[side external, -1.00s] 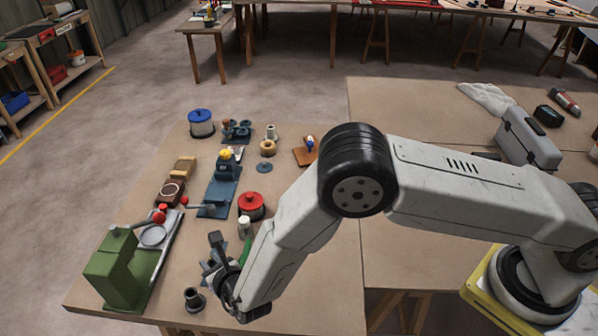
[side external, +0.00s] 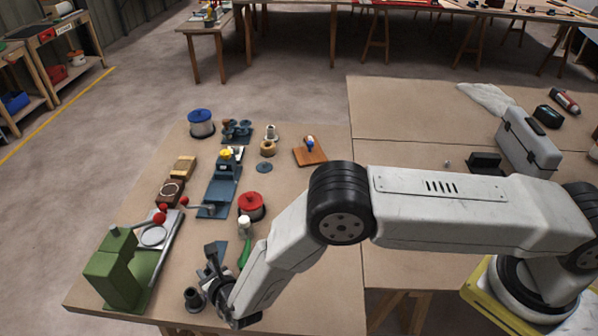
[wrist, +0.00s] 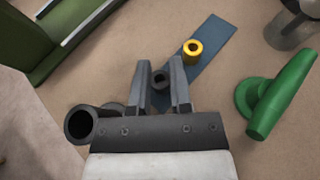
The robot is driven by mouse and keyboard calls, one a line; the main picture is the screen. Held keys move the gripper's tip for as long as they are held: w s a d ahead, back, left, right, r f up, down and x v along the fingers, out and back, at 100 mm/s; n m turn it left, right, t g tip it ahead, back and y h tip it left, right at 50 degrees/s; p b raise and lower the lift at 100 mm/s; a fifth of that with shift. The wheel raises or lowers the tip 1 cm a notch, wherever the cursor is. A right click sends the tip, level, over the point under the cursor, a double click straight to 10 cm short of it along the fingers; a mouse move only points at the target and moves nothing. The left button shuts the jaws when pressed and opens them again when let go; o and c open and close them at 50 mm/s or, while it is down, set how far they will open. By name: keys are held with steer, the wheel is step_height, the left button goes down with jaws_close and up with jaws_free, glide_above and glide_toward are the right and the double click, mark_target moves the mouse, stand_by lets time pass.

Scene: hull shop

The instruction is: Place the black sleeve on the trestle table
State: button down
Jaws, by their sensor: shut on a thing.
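My gripper (wrist: 160,68) is shut on a small black sleeve (wrist: 160,79), seen end-on as a dark ring between the two fingers in the wrist view. In the side external view my gripper (side external: 207,284) is low over the trestle table (side external: 316,268), near its front edge. The sleeve is hidden or too small to tell there. I cannot tell whether the sleeve touches the surface beneath it. A blue-grey strip (wrist: 205,62) with a yellow ring (wrist: 193,48) on it lies just beyond the fingers.
A dark flanged tube (side external: 193,298) stands close beside my gripper. A green-handled tool (wrist: 279,96) lies to its right. The green press (side external: 117,268), red-lidded tin (side external: 251,206) and other fixtures crowd the table's left and middle. The table's right front is mostly clear.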

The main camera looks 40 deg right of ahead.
steer(key=shift+f, duration=0.3)
steer(key=c, duration=0.5)
jaws_free()
steer(key=shift+c, duration=0.2)
steer(key=shift+s, duration=0.2)
steer(key=shift+v, duration=3.7)
